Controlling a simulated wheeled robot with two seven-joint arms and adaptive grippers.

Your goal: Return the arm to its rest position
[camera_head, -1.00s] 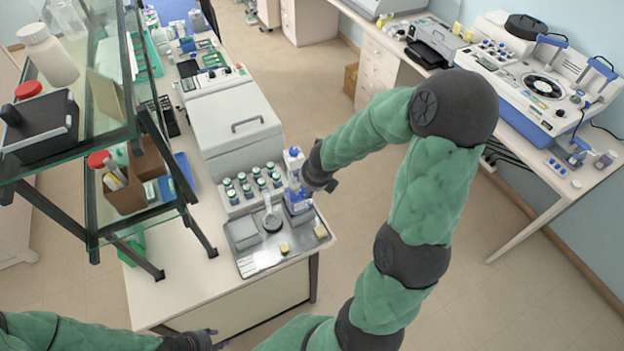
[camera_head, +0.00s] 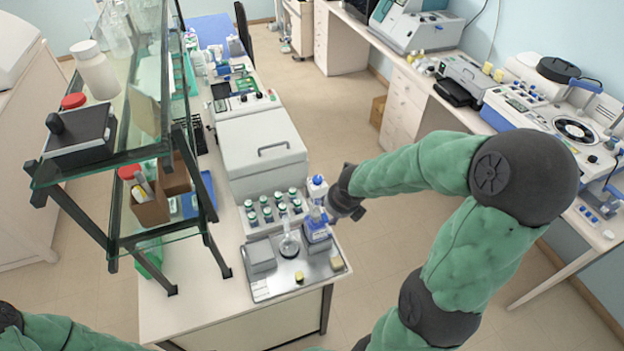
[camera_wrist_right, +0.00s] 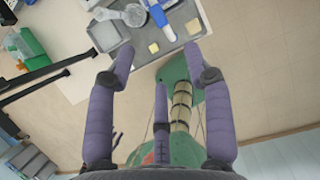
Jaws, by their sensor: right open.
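My right arm (camera_head: 430,165) reaches in from the lower right, bent at a high elbow. My right gripper (camera_head: 347,206) is just right of the blue-and-white bottle (camera_head: 316,228), which stands on the metal tray (camera_head: 275,287). In the right wrist view my right gripper (camera_wrist_right: 160,52) has its fingers spread, with nothing between them. The bottle (camera_wrist_right: 157,12) lies beyond the fingertips there, and bare floor shows to the right. My left arm (camera_head: 65,335) shows only at the lower left corner; its gripper is out of the frame.
Several green-capped bottles (camera_head: 273,207) stand behind the tray. A glass flask (camera_head: 289,246) and a small yellow block (camera_head: 299,277) are on it. A glass shelf (camera_head: 150,120) rises at the left. A side bench (camera_head: 590,225) with instruments runs along the right; open floor lies between.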

